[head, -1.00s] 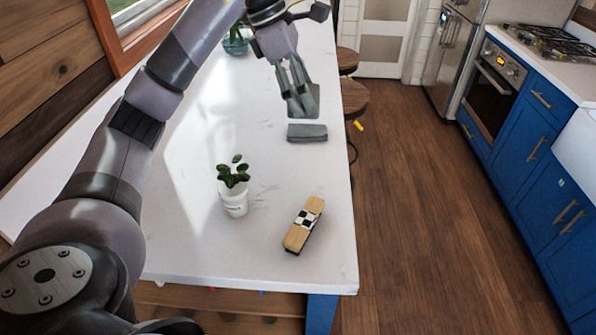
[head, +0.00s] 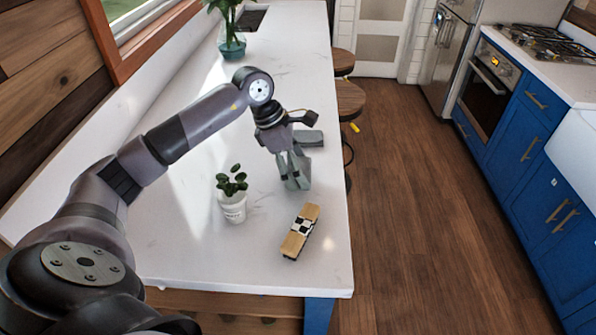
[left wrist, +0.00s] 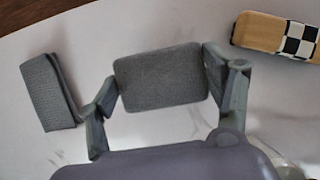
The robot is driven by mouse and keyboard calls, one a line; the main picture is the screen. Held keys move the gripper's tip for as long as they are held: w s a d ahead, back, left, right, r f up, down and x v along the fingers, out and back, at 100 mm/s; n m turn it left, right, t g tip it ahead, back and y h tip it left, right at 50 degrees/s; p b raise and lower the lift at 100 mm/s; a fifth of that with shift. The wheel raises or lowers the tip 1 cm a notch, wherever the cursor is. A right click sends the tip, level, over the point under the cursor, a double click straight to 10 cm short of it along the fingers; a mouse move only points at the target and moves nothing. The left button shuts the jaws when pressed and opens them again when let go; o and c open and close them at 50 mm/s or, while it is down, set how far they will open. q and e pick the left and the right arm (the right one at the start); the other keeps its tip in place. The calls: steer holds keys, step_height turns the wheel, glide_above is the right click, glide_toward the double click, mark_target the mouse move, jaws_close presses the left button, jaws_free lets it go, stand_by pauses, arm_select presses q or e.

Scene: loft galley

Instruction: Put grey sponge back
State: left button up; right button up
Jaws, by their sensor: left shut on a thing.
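My left gripper (head: 296,172) is shut on a grey sponge (left wrist: 160,77), a rounded rectangular block with a rough surface. In the left wrist view the sponge sits between the two fingers. In the head view the fingers largely hide it, above the white counter between the potted plant and a second grey block. That second grey block (head: 309,138) lies on the counter just behind the gripper. It also shows at the left of the left wrist view (left wrist: 48,92), apart from the fingers. My right gripper is not in view.
A small plant in a white pot (head: 234,207) stands left of the gripper. A wooden block with a checkered band (head: 300,232) lies nearer, towards the counter's right edge. A plant in a teal pot (head: 232,47) is at the back. The counter's (head: 190,255) front left is clear.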

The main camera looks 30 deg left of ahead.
arm_select(q)
step_height(320, 180, down, 3)
steer(key=shift+r, duration=0.15)
steer(key=o, duration=0.9)
steer(key=shift+o, duration=0.2)
steer(key=shift+r, duration=0.1)
steer(key=shift+a+r, duration=0.2)
steer(key=shift+r, duration=0.05)
steer(key=b+v, duration=0.3)
steer(key=v, duration=0.8)
steer(key=shift+r+b, duration=0.2)
steer(key=shift+b, duration=0.1)
steer(key=shift+s, duration=0.15)
